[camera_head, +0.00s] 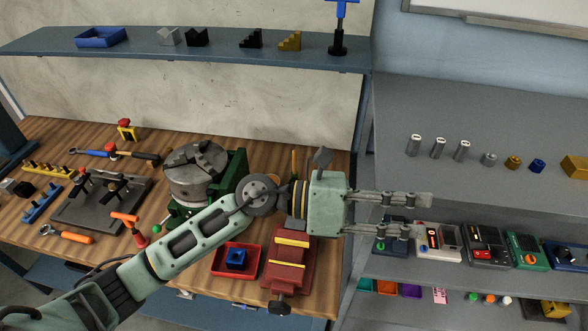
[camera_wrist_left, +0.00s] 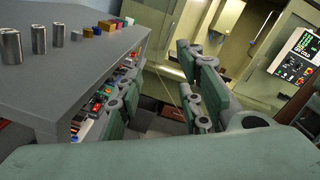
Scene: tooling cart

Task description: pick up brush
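I cannot make out a brush for certain in either view. Several hand tools lie on the wooden bench (camera_head: 330,185), including an orange-handled tool (camera_head: 66,234) at the left and a blue-handled tool (camera_head: 90,153) further back. My left gripper (camera_head: 425,215) reaches right, past the bench, in front of the grey shelf unit. Its two fingers are apart with nothing between them. The open fingers also show in the left wrist view (camera_wrist_left: 160,100). My left arm hides part of the bench. My right gripper is not in view.
A green-based chuck (camera_head: 196,165), a red vise (camera_head: 288,262) and a red tray (camera_head: 222,262) crowd the bench. The grey shelf unit (camera_head: 480,110) holds metal cylinders on top and meters below. A blue shelf (camera_head: 190,52) hangs above. A machine (camera_wrist_left: 240,40) stands beyond the fingers.

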